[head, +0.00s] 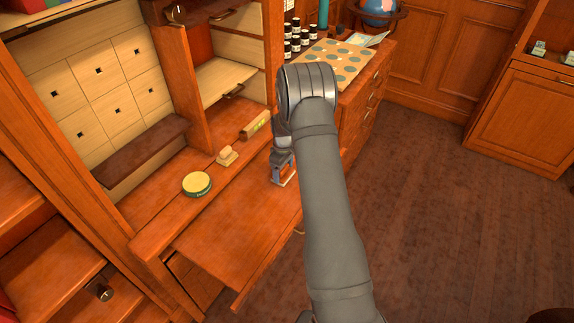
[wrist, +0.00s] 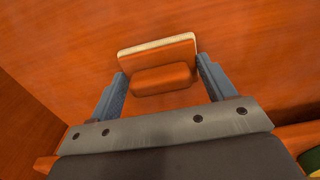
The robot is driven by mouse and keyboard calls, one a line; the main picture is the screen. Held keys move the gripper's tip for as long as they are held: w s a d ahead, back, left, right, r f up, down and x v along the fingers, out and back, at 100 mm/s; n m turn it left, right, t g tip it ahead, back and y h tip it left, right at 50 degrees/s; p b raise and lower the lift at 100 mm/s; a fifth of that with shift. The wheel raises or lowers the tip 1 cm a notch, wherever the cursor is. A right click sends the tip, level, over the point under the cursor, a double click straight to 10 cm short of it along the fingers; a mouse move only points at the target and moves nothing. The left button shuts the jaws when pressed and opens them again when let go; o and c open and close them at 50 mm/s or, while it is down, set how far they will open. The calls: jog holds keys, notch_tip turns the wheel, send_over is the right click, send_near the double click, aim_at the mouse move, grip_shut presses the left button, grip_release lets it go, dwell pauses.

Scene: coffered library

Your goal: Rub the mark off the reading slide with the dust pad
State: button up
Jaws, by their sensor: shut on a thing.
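My gripper (head: 284,172) hangs low over the right part of the reading slide (head: 225,240), the flat reddish-brown board pulled out from the cabinet. In the wrist view, my gripper (wrist: 163,84) is shut on the dust pad (wrist: 162,79), a wood-coloured block with a pale cream edge on its far side. The slide's wooden surface (wrist: 70,40) fills the background there. I cannot tell whether the pad touches it. No mark shows on the visible part of the slide; my arm and gripper hide some of its right side.
On the ledge behind the slide are a round green-and-yellow tin (head: 197,184), a small pale block (head: 227,156) and a wooden piece with a yellow-green patch (head: 256,126). Several dark bottles (head: 292,45) stand farther back. The slide's left part is clear.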

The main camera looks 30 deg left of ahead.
jog(key=shift+s, duration=0.5)
jog(key=shift+w+a, duration=0.15)
jog(key=shift+a, duration=0.6)
jog(key=shift+w+d, duration=0.1)
jog(key=shift+w, duration=4.35)
jog(key=shift+s, duration=4.6)
notch_tip(320, 180, up, 8)
jog(key=shift+w, duration=0.1)
